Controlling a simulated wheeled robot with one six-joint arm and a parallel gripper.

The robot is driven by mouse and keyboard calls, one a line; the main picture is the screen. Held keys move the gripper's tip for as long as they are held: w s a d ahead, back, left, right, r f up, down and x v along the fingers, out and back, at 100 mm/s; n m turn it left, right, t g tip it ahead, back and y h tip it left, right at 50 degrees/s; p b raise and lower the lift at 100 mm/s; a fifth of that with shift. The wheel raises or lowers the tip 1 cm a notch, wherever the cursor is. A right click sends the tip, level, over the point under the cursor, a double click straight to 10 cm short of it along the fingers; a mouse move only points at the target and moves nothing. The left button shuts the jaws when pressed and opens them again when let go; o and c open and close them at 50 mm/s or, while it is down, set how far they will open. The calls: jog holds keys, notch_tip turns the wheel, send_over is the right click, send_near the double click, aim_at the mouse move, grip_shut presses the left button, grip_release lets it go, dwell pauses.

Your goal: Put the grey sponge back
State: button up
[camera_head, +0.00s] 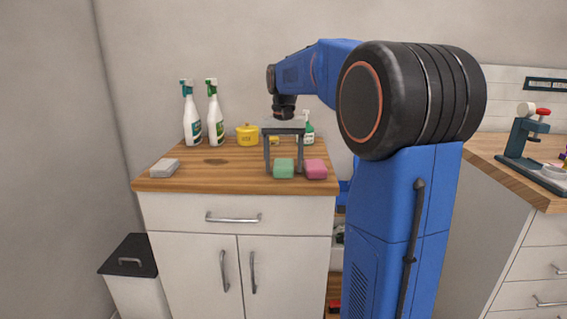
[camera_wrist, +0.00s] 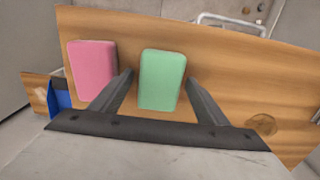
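The grey sponge (camera_head: 164,168) lies on the wooden counter top (camera_head: 215,176), near its front left corner. It is not in the wrist view. A green sponge (camera_head: 284,169) and a pink sponge (camera_head: 316,169) lie side by side near the counter's front edge on the right. My gripper (camera_head: 284,171) points down over the green sponge, well to the right of the grey one. In the wrist view the fingers are apart, with the green sponge (camera_wrist: 162,80) showing between them and the pink sponge (camera_wrist: 93,70) to the left. Nothing is held.
Two spray bottles (camera_head: 191,116) stand at the back left, with a yellow pot (camera_head: 247,135) beside them. A smaller green spray bottle (camera_head: 308,131) stands at the back right, behind my gripper. The counter's middle left is clear.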

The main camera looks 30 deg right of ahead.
aim_at(283, 164)
notch_tip(283, 164, up, 12)
jog(key=shift+r, duration=0.15)
dwell(0.7)
jog(key=s+a+f+n+t, duration=0.1)
jog(key=s+a+f+n, duration=0.1)
jog(key=s+a+f, duration=0.3)
jog(key=s+a+f+n+t, duration=0.2)
jog(key=s+a+f, duration=0.3)
jog(key=s+f, duration=0.7)
jog(key=s+a+f+n+t, duration=0.1)
jog(key=s+a+f+n, duration=0.1)
jog(key=s+a+f, duration=0.3)
jog(key=s+f, duration=0.4)
jog(key=s, duration=0.4)
jog(key=shift+a+n+t, duration=0.35)
jog(key=shift+n+t, duration=0.05)
jog(key=shift+s, duration=0.1)
